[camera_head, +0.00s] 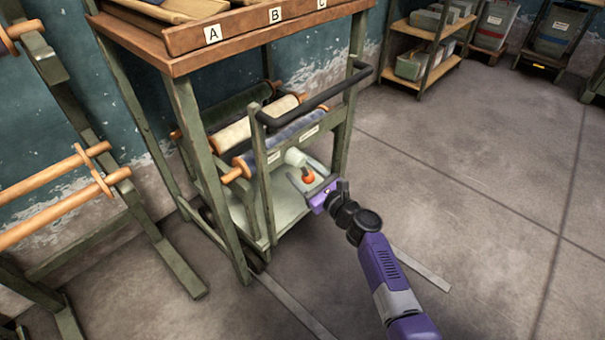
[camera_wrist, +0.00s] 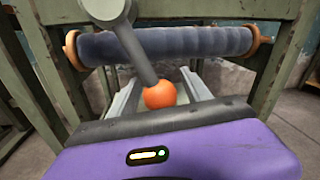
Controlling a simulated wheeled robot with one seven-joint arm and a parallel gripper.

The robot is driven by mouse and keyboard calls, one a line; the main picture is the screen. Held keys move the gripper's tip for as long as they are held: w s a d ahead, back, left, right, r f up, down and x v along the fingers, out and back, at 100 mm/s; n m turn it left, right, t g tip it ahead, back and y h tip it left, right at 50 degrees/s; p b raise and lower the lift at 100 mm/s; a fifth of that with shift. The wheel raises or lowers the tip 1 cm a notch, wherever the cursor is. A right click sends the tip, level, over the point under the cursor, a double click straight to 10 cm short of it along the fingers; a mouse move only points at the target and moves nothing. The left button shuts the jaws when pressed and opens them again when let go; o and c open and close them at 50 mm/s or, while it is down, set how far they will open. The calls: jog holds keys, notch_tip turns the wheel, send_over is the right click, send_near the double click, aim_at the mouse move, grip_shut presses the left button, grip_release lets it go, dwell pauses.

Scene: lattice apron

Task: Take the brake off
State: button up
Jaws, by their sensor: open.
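The brake lever (camera_head: 296,158) is a pale grey arm on a hub with an orange knob (camera_head: 308,177) at its end, on the front of a green trolley (camera_head: 260,190). In the wrist view, the lever (camera_wrist: 139,62) slants down to the right from its hub, and the knob (camera_wrist: 160,95) hangs at the low end. My purple gripper (camera_head: 309,185) is at the knob, open, with one pale finger to either side of it. I cannot tell whether a finger touches the knob.
The trolley has a black handle (camera_head: 310,97) above the lever and carries fabric rolls (camera_head: 285,130). It stands under a wooden-topped bench (camera_head: 180,55) marked A, B, C. A metal floor strip (camera_head: 423,270) lies right of it. Open floor (camera_head: 490,180) extends to the right.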

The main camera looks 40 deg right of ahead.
grip_shut()
dwell(0.3)
dwell(1.2)
